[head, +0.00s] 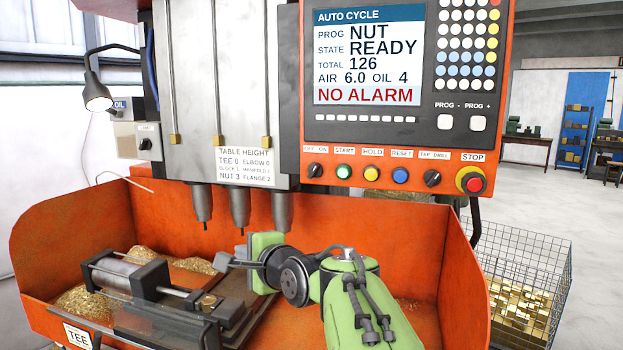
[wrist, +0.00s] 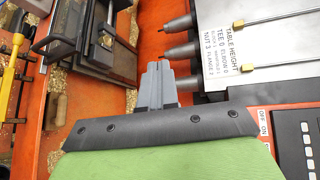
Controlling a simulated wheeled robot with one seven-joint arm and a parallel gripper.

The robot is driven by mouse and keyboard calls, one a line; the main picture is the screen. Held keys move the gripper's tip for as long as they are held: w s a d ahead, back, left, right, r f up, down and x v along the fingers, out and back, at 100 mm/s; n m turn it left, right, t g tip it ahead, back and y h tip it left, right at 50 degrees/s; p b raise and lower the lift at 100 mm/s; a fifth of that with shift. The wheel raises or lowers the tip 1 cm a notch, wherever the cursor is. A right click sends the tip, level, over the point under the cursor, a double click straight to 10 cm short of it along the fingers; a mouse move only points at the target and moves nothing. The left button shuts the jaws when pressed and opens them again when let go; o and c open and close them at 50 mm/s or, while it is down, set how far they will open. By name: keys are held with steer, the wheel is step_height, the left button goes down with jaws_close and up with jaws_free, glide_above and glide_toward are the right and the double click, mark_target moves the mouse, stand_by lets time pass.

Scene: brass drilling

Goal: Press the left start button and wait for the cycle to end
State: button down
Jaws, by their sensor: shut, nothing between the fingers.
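In the head view, a green button (head: 343,172) labelled START sits in the row under the screen on the orange control panel. No button marked as a left start button can be made out. The screen (head: 368,55) reads AUTO CYCLE, PROG NUT, STATE READY, TOTAL 126 and NO ALARM in red. My gripper (head: 223,260) is below the spindles, pointing left toward the vise, well below and left of the START button. In the wrist view my gripper (wrist: 157,68) is shut and empty, with its fingers together.
Three spindles (head: 240,207) hang above the orange tray (head: 330,240). A vise (head: 125,275) with brass chips around it stands at the left. A red STOP button (head: 473,183) is at the panel's right end. A wire basket (head: 560,270) holding brass parts stands at the right.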

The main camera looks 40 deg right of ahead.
steer(key=s+d+r+m+t+h, duration=0.2)
steer(key=d+r+m, duration=0.3)
steer(key=d, duration=0.4)
steer(key=s+d+r+m+t+h, duration=0.2)
steer(key=d+r+m, duration=0.3)
steer(key=d, duration=0.5)
steer(key=m+t, duration=0.1)
steer(key=m, duration=0.1)
steer(key=shift+s+m+h+p, duration=0.3)
steer(key=shift+s+m+h, duration=0.1)
steer(key=shift+d, duration=0.1)
